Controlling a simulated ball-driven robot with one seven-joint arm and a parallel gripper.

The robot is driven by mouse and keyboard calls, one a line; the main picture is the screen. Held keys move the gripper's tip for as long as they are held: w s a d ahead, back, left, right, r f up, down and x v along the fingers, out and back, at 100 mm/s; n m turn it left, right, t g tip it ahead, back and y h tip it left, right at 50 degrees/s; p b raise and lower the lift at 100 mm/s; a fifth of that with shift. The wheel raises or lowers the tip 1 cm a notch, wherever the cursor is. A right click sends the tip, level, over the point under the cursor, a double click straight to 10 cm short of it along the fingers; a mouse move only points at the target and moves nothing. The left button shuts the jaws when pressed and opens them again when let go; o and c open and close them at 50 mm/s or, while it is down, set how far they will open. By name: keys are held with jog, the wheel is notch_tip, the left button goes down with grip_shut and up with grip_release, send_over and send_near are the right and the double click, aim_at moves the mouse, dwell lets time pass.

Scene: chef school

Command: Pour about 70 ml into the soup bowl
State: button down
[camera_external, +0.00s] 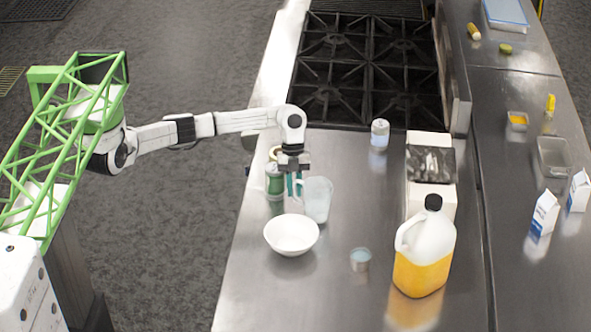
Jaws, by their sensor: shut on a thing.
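The white soup bowl (291,236) sits on the steel counter, near its left side. A translucent pitcher (318,203) is just behind and to the right of the bowl, looking about upright. My gripper (294,186) points down with its teal fingers at the pitcher's left side, shut on the pitcher, seemingly at its handle. The handle is mostly hidden by the fingers. I cannot tell how much liquid the pitcher holds, nor whether its base touches the counter. No stream of liquid shows. The bowl looks empty.
A green jar (274,181) stands close to the left of my gripper. A small cup (360,260) is right of the bowl, and a large jug of orange liquid (423,268) stands beyond it. A clear bottle (380,134) is near the stove (365,62).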

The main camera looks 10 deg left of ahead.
jog(key=shift+r, duration=0.15)
jog(key=shift+r+p, duration=0.1)
jog(key=shift+p, duration=0.35)
jog(key=s+a+r+t+h, duration=0.1)
jog(key=s+t+h, duration=0.1)
jog(key=t, duration=0.3)
jog(key=s+a+r+m+t+h, duration=0.1)
jog(key=s+r+t+h, duration=0.1)
jog(key=t, duration=0.4)
jog(key=shift+s+a+r+h+p, duration=0.2)
jog(key=shift+s+h+p, duration=0.25)
jog(key=shift+h, duration=0.45)
jog(key=shift+s+f+t+h+b, duration=0.2)
jog(key=shift+t+h+b, duration=0.35)
jog(key=shift+b, duration=0.8)
jog(key=shift+s+a+r+t+h+b, duration=0.2)
jog(key=shift+s+a+r+t+b, duration=0.05)
jog(key=shift+s+t+b, duration=0.25)
jog(key=shift+s+a+r+t+h+b, duration=0.15)
jog(key=shift+s+a+r+t+b, duration=0.1)
jog(key=shift+s+t+b, duration=0.3)
dwell(0.7)
